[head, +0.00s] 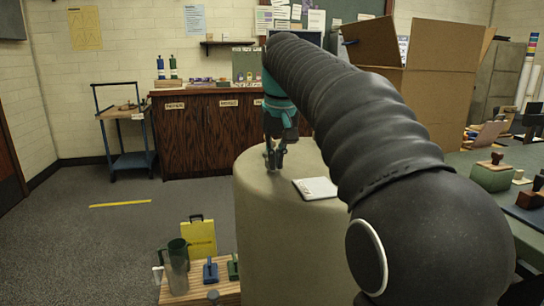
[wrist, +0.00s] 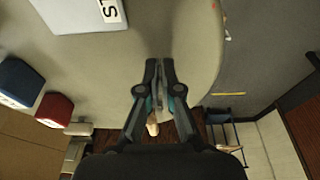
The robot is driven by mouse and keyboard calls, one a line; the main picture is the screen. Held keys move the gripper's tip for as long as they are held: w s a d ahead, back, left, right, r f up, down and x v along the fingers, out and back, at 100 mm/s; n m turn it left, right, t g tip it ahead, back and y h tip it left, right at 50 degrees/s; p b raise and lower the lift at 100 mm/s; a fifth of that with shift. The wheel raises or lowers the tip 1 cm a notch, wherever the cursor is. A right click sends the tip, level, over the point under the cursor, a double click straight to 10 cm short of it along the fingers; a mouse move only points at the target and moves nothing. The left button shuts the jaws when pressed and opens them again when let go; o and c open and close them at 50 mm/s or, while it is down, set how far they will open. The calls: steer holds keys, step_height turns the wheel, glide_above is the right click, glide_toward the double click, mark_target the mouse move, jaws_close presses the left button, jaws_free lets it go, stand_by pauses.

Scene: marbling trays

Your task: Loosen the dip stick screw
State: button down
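My gripper (head: 275,160) hangs fingers-down over the far left part of a round beige pedestal (head: 290,245) in the head view. In the wrist view my gripper (wrist: 159,66) has its two dark fingers close together, with a narrow gap at the tips. A small grey shape shows between the fingers lower down, and I cannot tell whether it is a held thing or part of the gripper. I cannot make out a dip stick or its screw in either view.
A white card (head: 316,188) lies on the pedestal right of my gripper. A low wooden stand (head: 202,296) with a jug (head: 177,268) and a yellow case (head: 200,238) is at lower left. A cardboard box (head: 440,95) stands behind on the right.

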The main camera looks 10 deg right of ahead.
steer(key=shift+s+d, duration=0.1)
stand_by(0.3)
steer(key=shift+s, duration=0.2)
steer(key=p+v, duration=0.2)
steer(key=p, duration=0.1)
steer(key=shift+w+r, duration=0.2)
steer(key=shift+r, duration=0.15)
steer(key=shift+w+v, duration=0.2)
steer(key=shift+v, duration=0.6)
steer(key=shift+w+v, duration=0.2)
steer(key=shift+v, duration=0.65)
steer(key=shift+r, duration=0.1)
stand_by(1.0)
